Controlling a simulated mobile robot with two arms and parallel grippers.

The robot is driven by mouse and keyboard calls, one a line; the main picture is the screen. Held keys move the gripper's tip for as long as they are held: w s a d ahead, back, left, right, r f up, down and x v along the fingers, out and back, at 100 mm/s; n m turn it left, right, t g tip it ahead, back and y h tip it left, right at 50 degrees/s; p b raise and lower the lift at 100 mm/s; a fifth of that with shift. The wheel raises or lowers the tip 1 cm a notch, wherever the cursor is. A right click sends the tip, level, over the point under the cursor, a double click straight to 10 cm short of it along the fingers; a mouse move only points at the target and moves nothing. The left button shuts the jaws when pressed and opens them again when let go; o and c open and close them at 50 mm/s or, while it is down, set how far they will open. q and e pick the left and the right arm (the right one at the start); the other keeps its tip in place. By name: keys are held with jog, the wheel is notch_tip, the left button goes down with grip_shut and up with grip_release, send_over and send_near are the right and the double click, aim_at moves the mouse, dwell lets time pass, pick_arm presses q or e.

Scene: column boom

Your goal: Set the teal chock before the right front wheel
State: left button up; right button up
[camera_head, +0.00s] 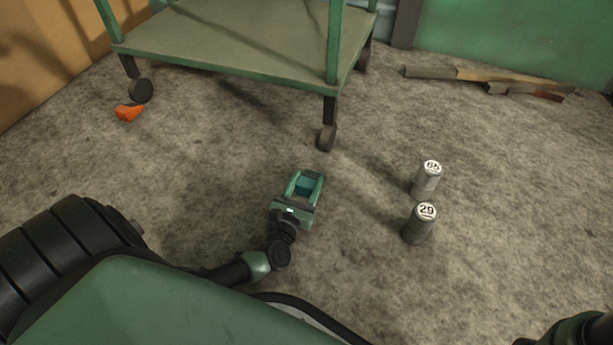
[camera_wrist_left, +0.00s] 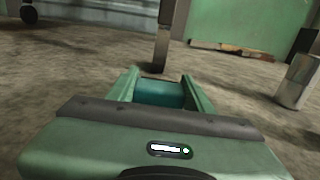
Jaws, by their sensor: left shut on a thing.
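The teal chock (camera_head: 306,185) is between the fingers of my left gripper (camera_head: 305,182), which is shut on it. It also shows in the left wrist view (camera_wrist_left: 160,93), with the green fingers on both sides of it. The right front wheel (camera_head: 326,138) of the green cart (camera_head: 230,70) stands on the floor a short way beyond the chock, slightly right of it and apart from it. In the left wrist view the wheel (camera_wrist_left: 160,54) is straight ahead, its lower part close above the chock in the picture. My right gripper is not in view.
An orange chock (camera_head: 128,112) lies by the cart's left front wheel (camera_head: 141,91). Two grey cylinders marked 65 (camera_head: 428,178) and 29 (camera_head: 420,223) stand right of my left gripper. Wooden planks (camera_head: 485,80) lie at the back right. The floor between chock and wheel is clear.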

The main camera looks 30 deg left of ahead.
pick_arm(q)
jog(key=shift+f, duration=0.2)
jog(key=o, duration=1.5)
jog(key=shift+r, duration=0.1)
jog(key=shift+r, duration=0.35)
jog(key=p+v, duration=0.1)
jog(key=v, duration=0.1)
jog(key=p+v, duration=0.1)
jog(key=v, duration=0.1)
jog(key=p+v, duration=0.1)
jog(key=v, duration=0.1)
jog(key=shift+s+d+r, duration=0.1)
jog(key=shift+s+r, duration=0.15)
jog(key=shift+s+d, duration=0.1)
jog(key=shift+s, duration=0.35)
jog(key=shift+f, duration=0.1)
